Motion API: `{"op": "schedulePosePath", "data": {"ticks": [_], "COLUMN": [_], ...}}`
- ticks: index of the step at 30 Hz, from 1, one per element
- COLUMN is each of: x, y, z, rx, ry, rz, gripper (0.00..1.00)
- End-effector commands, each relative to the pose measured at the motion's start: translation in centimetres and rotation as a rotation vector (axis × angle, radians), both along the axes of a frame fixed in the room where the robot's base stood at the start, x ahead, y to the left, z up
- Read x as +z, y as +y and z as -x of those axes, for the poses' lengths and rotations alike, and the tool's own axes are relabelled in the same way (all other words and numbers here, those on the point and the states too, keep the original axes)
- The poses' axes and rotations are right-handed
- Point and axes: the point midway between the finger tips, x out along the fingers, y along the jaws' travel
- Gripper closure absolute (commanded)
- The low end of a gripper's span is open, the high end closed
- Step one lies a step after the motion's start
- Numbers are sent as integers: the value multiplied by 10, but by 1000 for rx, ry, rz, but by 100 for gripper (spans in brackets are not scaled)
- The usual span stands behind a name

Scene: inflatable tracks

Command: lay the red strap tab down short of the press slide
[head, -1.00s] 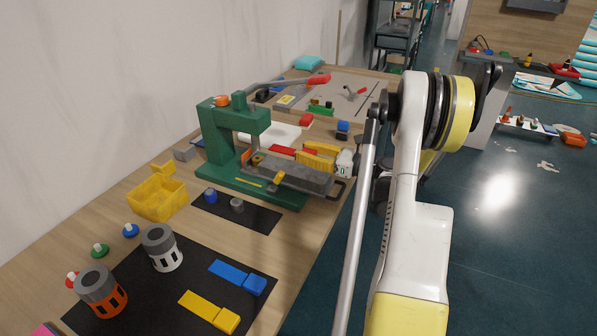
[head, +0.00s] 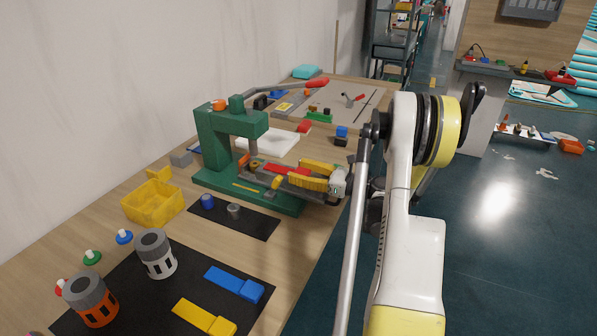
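My gripper (head: 296,172), with two yellow fingers, is at the right side of the green press (head: 217,150). The red strap tab (head: 286,169) lies between the fingers, its thin end pointing left toward the press. The fingers appear closed on it. The tab and gripper are in front of or over the grey press slide (head: 258,173), hiding most of it. I cannot tell whether the tab touches the slide.
A black mat (head: 150,300) in front carries a blue strap (head: 235,282), a yellow strap (head: 205,317) and two grey-topped cylinders. A yellow bin (head: 152,205) stands left of the press. A white plate (head: 268,143) lies behind it.

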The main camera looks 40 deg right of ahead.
Motion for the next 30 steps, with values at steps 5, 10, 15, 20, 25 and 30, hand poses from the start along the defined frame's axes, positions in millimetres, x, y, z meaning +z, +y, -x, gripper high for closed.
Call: {"op": "schedulePosePath", "data": {"ticks": [5,10,15,20,25,30], "x": [0,6,6,6,5,4], "y": [0,-2,-15,-30,-41,-46], "z": [0,2,33,68,96,109], "rx": [0,-1,-4,-4,-2,0], "ry": [0,0,0,0,0,1], "rz": [0,0,0,0,0,0], "gripper": [48,48,48,48,48,48]}}
